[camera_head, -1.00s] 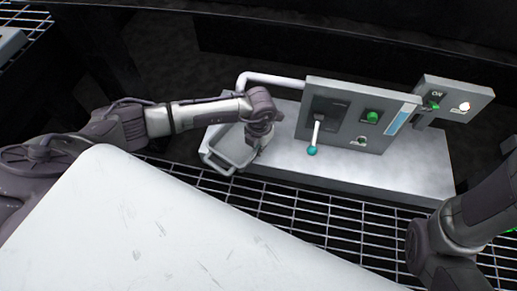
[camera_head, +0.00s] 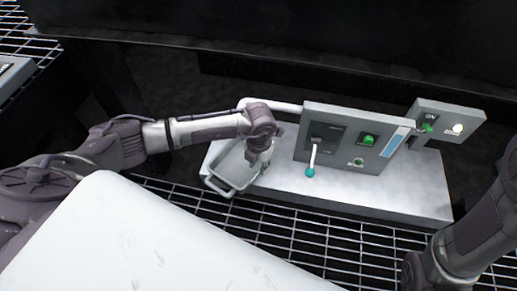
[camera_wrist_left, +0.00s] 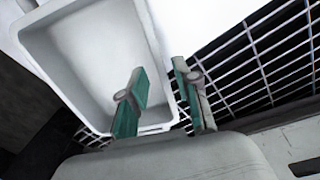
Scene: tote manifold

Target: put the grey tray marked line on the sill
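The grey tray (camera_head: 229,186) is at the left end of a pale ledge (camera_head: 390,196), with its front end at the ledge's front edge. No mark is readable on it. It also shows in the left wrist view (camera_wrist_left: 95,45). My left gripper (camera_head: 256,160) is at the tray's right side. In the left wrist view its green-padded fingers (camera_wrist_left: 160,72) are apart, one inside the tray and one outside, with the side wall between them and gaps visible. Only part of my right arm shows at the right edge; its fingers are out of view.
A grey panel (camera_head: 374,163) with a teal-tipped lever (camera_head: 311,170) and green button stands on the ledge right of the tray. A smaller switch box (camera_head: 455,108) is behind it. Wire grating (camera_head: 300,237) lies in front. A white surface (camera_head: 130,245) fills the lower left.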

